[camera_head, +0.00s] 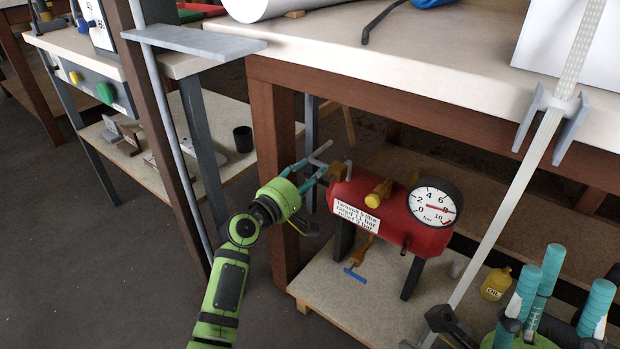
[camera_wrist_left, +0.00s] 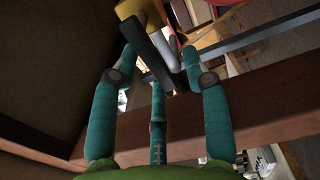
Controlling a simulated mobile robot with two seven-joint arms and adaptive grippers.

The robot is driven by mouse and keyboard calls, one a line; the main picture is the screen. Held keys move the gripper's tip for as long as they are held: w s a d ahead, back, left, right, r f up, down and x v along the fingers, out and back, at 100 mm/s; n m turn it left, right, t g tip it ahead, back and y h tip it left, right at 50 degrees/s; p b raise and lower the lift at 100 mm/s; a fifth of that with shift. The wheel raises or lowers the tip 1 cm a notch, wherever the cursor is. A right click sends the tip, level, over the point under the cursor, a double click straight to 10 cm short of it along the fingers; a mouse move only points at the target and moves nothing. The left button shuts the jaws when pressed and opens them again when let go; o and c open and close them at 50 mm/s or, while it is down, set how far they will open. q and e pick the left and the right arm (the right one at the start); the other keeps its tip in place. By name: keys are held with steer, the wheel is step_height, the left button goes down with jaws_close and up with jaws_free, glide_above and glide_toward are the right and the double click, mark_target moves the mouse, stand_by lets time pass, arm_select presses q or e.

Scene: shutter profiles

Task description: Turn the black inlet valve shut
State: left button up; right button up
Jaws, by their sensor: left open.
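The red tank (camera_head: 385,215) stands on the lower shelf, with a white label and a brass fitting (camera_head: 337,172) at its left end. My left gripper (camera_head: 309,172) is at that end, its teal fingers spread around a lever. In the left wrist view the black valve lever (camera_wrist_left: 150,50) crosses near the fingertips, with a pale grey piece beside it and a yellow fitting (camera_wrist_left: 138,8) behind. The gripper is open; I cannot tell whether a finger touches the lever. My right gripper (camera_head: 568,268) is at the lower right, open and empty, fingers pointing up.
A round gauge (camera_head: 435,203) sits on the tank's right end. A yellow oil bottle (camera_head: 496,284) stands on the shelf.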

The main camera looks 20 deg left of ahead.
arm_select(q)
steer(key=shift+w+d, duration=0.1)
steer(key=shift+w, duration=0.1)
jaws_close()
